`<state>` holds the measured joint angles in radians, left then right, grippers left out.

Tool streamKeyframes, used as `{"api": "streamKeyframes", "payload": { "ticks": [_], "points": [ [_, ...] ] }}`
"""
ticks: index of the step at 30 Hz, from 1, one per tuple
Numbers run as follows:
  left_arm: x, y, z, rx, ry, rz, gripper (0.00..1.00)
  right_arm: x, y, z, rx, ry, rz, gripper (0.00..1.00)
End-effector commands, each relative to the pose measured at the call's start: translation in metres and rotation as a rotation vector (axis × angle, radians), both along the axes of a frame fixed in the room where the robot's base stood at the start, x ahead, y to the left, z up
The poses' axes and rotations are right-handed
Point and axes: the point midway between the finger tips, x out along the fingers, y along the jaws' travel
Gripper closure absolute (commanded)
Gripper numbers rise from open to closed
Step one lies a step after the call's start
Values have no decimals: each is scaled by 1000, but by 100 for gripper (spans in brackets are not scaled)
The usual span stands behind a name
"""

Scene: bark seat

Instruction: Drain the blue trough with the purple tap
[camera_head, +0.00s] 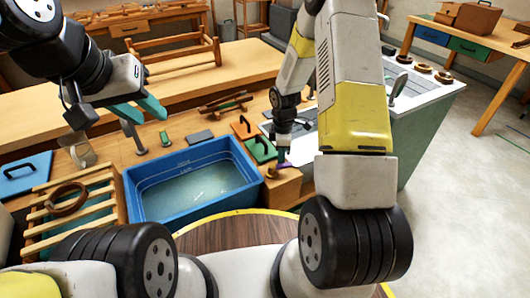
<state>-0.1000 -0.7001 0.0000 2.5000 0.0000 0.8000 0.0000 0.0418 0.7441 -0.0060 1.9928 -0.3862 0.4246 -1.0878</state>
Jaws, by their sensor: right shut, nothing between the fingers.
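The blue trough (133,201) stands on the bench in front of me, with shallow greenish water or a wet floor showing inside and level lines on its walls. The purple tap (284,168) shows as a small purple piece at the trough's right, on a wooden block (282,187). My right gripper (280,159) reaches down right at the tap and is shut with nothing between its fingers; whether it touches the tap I cannot tell. Its fingers partly hide the tap.
A slatted wooden rack (78,214) with a brown ring stands left of the trough. A blue lidded panel (24,175) and a glass jar (82,153) are further left. Green (262,149) and orange (243,127) handled pieces lie behind the trough. A white sink unit stands right.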

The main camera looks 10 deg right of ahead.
Motion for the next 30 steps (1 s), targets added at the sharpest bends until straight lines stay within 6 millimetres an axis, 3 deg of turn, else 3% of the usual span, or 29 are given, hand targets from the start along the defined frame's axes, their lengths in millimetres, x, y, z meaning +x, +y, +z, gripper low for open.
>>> {"api": "streamKeyframes", "payload": {
  "ticks": [14,18,30],
  "points": [
    [0,0,0,0,0,0,68,-34,-8,0,-1,2,-1,100],
    [0,0,0,0,0,0,68,-33,-8,2,0,0,-1,100],
    [0,0,0,0,0,0,68,-32,-8,39,0,-1,0,100]
  ]
}}
